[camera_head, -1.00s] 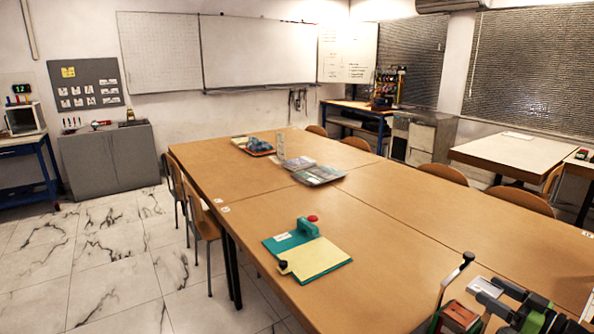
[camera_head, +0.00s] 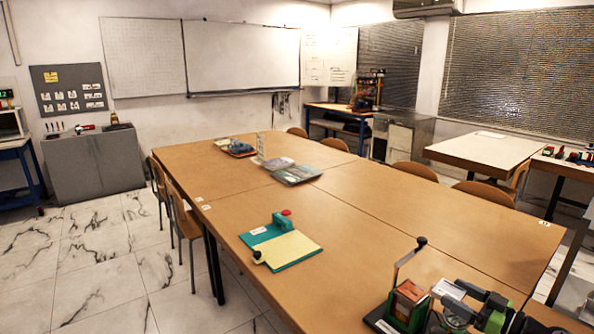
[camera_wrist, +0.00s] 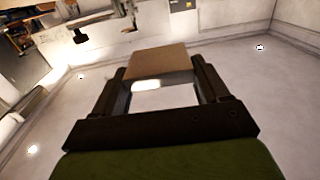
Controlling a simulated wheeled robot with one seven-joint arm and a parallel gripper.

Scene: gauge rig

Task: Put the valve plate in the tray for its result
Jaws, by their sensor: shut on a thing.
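In the wrist view my gripper (camera_wrist: 159,72) is shut on a flat tan-brown plate (camera_wrist: 157,58), which spans the gap between the two dark fingers. I take it to be the valve plate; no mark on it can be read. In the head view a grey tray (camera_head: 294,175) with pale contents lies on the far part of the long table, well away from the robot. A tray with an orange-red rim and blue contents (camera_head: 240,149) lies farther back. Which result either tray stands for cannot be read.
The long wooden table (camera_head: 370,222) has wide bare areas. A teal board with a cream sheet (camera_head: 285,245) lies nearer. Chairs (camera_head: 186,222) line the left side. Marble floor (camera_head: 95,270) is open there.

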